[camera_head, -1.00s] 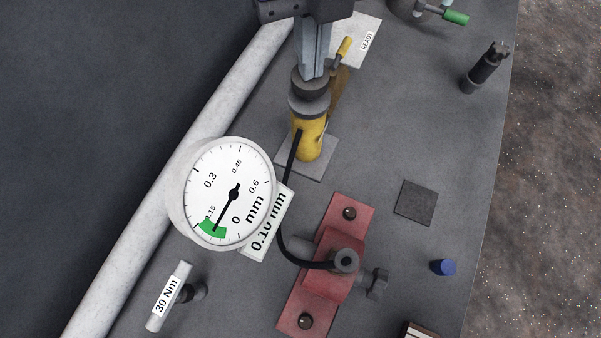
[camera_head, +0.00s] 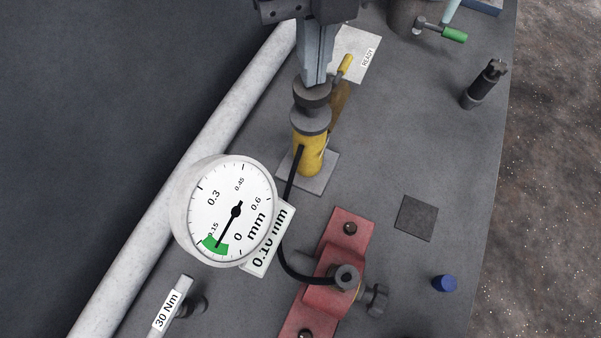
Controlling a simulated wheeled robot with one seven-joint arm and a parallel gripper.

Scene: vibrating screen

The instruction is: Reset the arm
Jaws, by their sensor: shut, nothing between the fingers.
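My gripper (camera_head: 316,76) is at the top middle of the head view, pointing down. Its fingers are together, with nothing seen between them. The fingertips are at or just above the dark round cap (camera_head: 311,94) of the yellow cylinder (camera_head: 309,150); whether they touch it I cannot tell. The yellow cylinder stands upright on a pale square plate (camera_head: 322,181). Part of my arm shows above the gripper at the top edge.
A dial gauge (camera_head: 222,211) with its needle in the green zone stands at left, by a 0.10 mm label. A red bracket (camera_head: 352,238) with a black hose is in front. A READY plate (camera_head: 357,48), black fitting (camera_head: 484,84) and blue cap (camera_head: 445,283) lie right.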

